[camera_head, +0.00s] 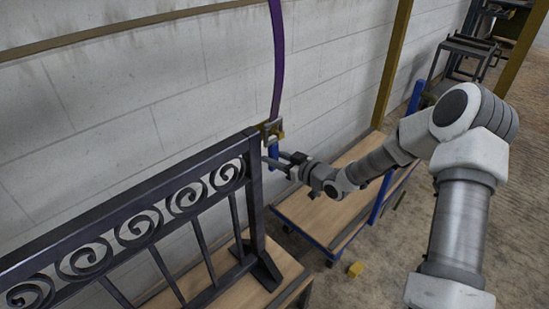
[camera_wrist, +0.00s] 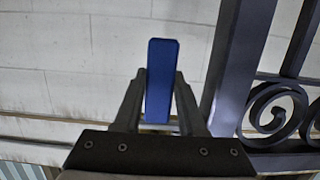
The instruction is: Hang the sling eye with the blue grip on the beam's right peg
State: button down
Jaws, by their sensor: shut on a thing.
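My gripper (camera_head: 276,160) is shut on the blue grip (camera_head: 273,151), just right of the top of the gate's end post. In the wrist view, the blue grip (camera_wrist: 160,75) stands upright between both fingers. A purple sling strap (camera_head: 278,60) rises from just above the grip and leaves the top of the head view. A small brass-coloured fitting (camera_head: 270,128) shows between strap and grip; I cannot tell whether it is the sling eye. I cannot make out the beam's right peg in either view.
The dark scroll gate (camera_head: 150,210) stands left of my gripper; its end post (camera_wrist: 239,65) is close beside the fingers. A blue-framed cart with a wooden top (camera_head: 315,215) is below. A yellow post (camera_head: 393,60) stands behind.

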jog(key=f+p+v, duration=0.1)
jog(key=v, duration=0.5)
jog(key=shift+s+d, duration=0.35)
jog(key=shift+d, duration=0.05)
dwell(0.5)
jog(key=shift+s+d+f, duration=0.1)
jog(key=shift+f+p+v, duration=0.2)
jog(key=shift+f+v, duration=0.05)
jog(key=shift+v, duration=0.9)
jog(key=shift+f+p+v, duration=0.15)
jog(key=shift+f+v, duration=0.1)
jog(key=shift+v, duration=0.9)
jog(key=shift+d+r, duration=0.1)
